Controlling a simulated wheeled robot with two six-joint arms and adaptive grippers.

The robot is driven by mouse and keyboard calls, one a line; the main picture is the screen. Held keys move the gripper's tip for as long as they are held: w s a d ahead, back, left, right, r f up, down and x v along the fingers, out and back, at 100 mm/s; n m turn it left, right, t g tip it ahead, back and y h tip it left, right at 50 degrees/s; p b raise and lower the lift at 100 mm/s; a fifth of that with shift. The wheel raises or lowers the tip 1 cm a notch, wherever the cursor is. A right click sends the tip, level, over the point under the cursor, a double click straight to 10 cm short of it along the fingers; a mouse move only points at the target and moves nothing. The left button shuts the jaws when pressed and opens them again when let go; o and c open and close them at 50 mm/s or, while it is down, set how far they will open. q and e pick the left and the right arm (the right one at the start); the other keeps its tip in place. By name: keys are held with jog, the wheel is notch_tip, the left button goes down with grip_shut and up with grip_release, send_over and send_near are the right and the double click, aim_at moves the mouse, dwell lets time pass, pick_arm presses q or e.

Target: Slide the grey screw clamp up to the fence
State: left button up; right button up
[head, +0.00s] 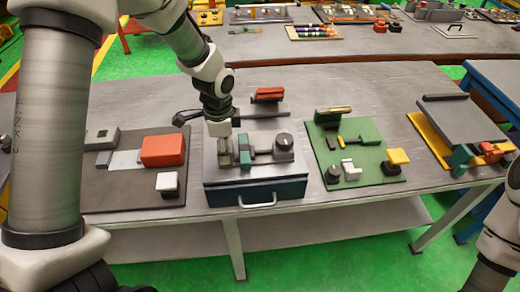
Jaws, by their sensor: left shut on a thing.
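My left gripper (221,136) points down over the left side of a grey fixture plate (222,178) on a dark blue drawer box. It is shut on a small grey piece (226,155), which I take to be the grey screw clamp; the fingers partly hide it. Just right of it stands an upright green block (244,150), with a grey-green block (262,143) and a dark round knob (284,141) further right. I cannot tell for sure which part is the fence, or whether the clamp touches it. My right gripper is out of view.
A dark board with a red block (163,150) lies to the left. A green board (380,168) with small parts lies to the right, then a yellow tray (436,143) under a grey plate. A red-handled tool (268,95) lies behind the fixture.

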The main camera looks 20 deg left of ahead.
pick_arm(q)
jog(key=shift+w+a+p, duration=0.4)
jog(key=shift+w+a, duration=0.2)
jog(key=shift+w, duration=0.25)
jog(key=shift+w+a+p, duration=0.45)
jog(key=shift+w+a, duration=0.15)
jog(key=shift+w, duration=0.2)
jog(key=shift+w+a+p, duration=0.4)
jog(key=shift+w+a, duration=0.2)
jog(key=shift+w, duration=0.25)
jog(key=o, duration=1.1)
jog(key=shift+f, duration=0.1)
jog(key=shift+o, duration=0.9)
jog(key=shift+w+a+f, duration=0.1)
jog(key=shift+w+a, duration=0.05)
notch_tip(320, 180, up, 8)
jog(key=p, duration=0.7)
